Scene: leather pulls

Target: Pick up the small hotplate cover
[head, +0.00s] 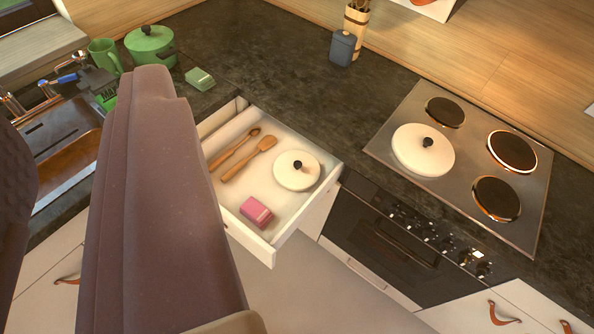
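The small hotplate cover (296,172), a round cream-white lid with a dark knob, lies in the open drawer (292,230), towards its right side. A larger white cover (422,155) of the same kind sits on a hotplate of the hob. A large brown-mauve part of my arm fills the left of the view and hides part of the counter, sink and cabinets. My gripper's fingers do not show, and nothing is seen touching the small cover.
In the drawer lie a wooden spoon (233,148), a wooden spatula (250,158) and a pink box (256,211). The hob (465,165) has three bare hotplates. A green pot (150,46), green mug (105,55) and green box (199,79) stand on the back counter. Floor is clear before the oven (390,245).

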